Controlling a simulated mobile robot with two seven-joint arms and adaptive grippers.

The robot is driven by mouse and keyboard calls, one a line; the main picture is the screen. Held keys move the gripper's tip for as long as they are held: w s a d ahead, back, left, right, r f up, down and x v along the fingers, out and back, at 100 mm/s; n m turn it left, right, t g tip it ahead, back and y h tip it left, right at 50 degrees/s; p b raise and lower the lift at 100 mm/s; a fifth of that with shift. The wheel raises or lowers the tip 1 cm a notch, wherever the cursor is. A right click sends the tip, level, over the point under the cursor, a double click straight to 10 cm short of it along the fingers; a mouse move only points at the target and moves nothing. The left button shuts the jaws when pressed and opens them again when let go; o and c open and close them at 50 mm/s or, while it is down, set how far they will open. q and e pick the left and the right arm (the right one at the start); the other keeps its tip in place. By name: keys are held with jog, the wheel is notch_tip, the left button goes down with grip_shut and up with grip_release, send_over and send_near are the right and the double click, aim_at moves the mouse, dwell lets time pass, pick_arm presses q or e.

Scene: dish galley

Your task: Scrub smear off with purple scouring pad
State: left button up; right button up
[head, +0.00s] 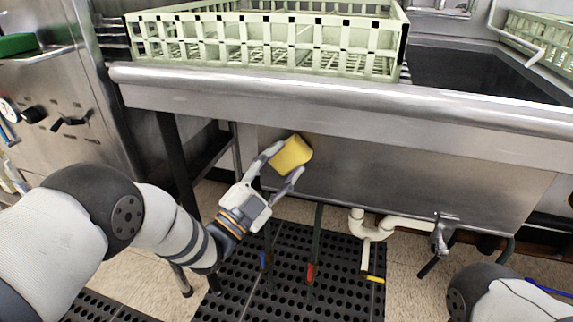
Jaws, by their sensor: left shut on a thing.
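My left gripper (284,164) is shut on a yellow pad (294,155), with one finger on each side of it. The pad is held in front of the steel front of the sink (420,175), below its rolled rim. I cannot tell whether the pad touches the steel. No purple scouring pad shows; the held one looks yellow. I cannot make out a smear on the steel. My right arm shows only in part at the bottom right, and its gripper is out of view.
A pale green dish rack (270,42) stands on the counter above. The open sink basin (470,72) is to its right. A white drain pipe (372,228) and a valve handle (441,235) hang below the sink. A black perforated mat (330,265) covers the floor.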

pick_arm(q)
jog(key=shift+s+a+r+p, duration=0.1)
jog(key=shift+s+r+p, duration=0.05)
jog(key=shift+s+p, duration=0.25)
jog(key=s+p, duration=0.1)
jog(key=s+a+p, duration=0.1)
jog(key=s, duration=0.1)
jog(key=s+p, duration=0.2)
jog(key=shift+a+f, duration=0.2)
jog(key=shift+a, duration=0.1)
pick_arm(e)
jog(key=shift+t, duration=0.3)
jog(key=v, duration=0.4)
jog(key=shift+s+r, duration=0.15)
jog(key=shift+r, duration=0.2)
pick_arm(q)
jog(key=s+p, duration=0.1)
jog(key=s+a, duration=0.1)
jog(key=shift+s+p, duration=0.4)
pick_arm(e)
jog(key=shift+v, duration=0.9)
